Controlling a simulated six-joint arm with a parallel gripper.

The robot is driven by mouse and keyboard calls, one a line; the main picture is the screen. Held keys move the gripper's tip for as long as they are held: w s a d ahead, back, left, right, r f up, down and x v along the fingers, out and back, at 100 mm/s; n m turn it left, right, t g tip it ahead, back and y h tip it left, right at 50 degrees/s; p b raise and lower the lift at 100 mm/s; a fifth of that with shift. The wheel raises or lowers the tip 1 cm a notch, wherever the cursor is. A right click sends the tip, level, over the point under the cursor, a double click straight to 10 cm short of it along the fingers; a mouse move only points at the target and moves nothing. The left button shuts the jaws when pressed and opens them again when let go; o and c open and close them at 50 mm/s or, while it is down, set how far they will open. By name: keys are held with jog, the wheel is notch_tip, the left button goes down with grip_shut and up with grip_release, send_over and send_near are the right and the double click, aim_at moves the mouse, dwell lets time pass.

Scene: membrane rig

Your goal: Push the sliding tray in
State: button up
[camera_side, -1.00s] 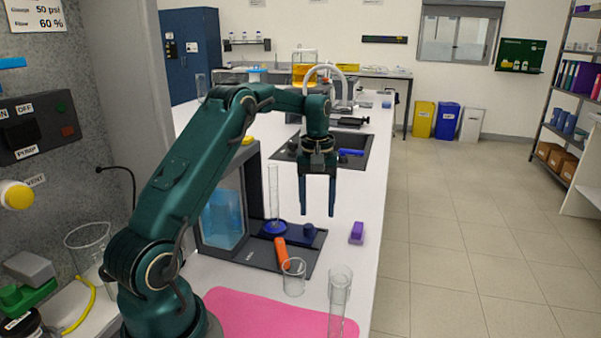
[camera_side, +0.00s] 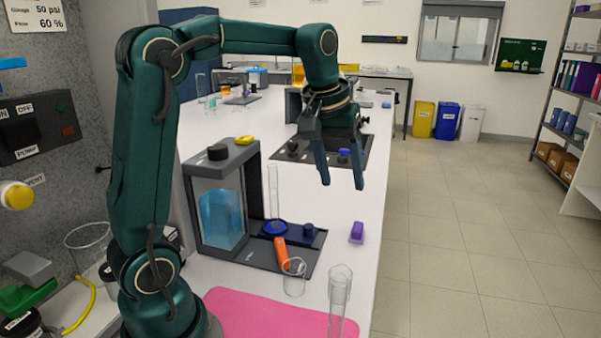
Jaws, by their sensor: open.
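A dark blue slab with a round knob (camera_side: 308,230), which looks like the sliding tray (camera_side: 309,241), sticks out to the right of the grey windowed housing (camera_side: 250,155). It lies over a dark grey base plate (camera_side: 250,256). A clear graduated cylinder (camera_side: 273,190) on a blue foot stands at the tray's left part; I cannot tell if it rests on the tray. My gripper (camera_side: 341,186) is open and empty, fingers pointing down, above and to the right of the tray and apart from it.
An orange-handled tool (camera_side: 281,254) lies on the base plate's front part. A beaker (camera_side: 294,277), a tall glass cylinder (camera_side: 339,300) and a pink mat (camera_side: 265,316) are in front. A purple block (camera_side: 357,232) sits near the bench's right edge. A dark panel (camera_side: 365,152) lies behind.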

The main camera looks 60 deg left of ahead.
jog(key=shift+m+t, duration=0.6)
jog(key=shift+m, duration=0.3)
jog(key=shift+s+d+r, duration=0.3)
jog(key=shift+s+d, duration=0.35)
jog(key=shift+s+d+r, duration=0.25)
jog(key=shift+s+d, duration=0.4)
jog(key=shift+s, duration=0.05)
jog(key=shift+s+d+r, duration=0.3)
jog(key=shift+s+d, duration=0.35)
jog(key=n+g, duration=0.4)
jog(key=n, duration=0.1)
send_over(309, 225)
jog(key=shift+h, duration=0.4)
notch_tip(309, 225, down, 14)
jog(key=shift+d+f, duration=0.15)
jog(key=shift+f, duration=0.1)
jog(key=shift+s+f+n, duration=0.15)
jog(key=shift+f+n, duration=0.15)
jog(key=shift+f, duration=2.35)
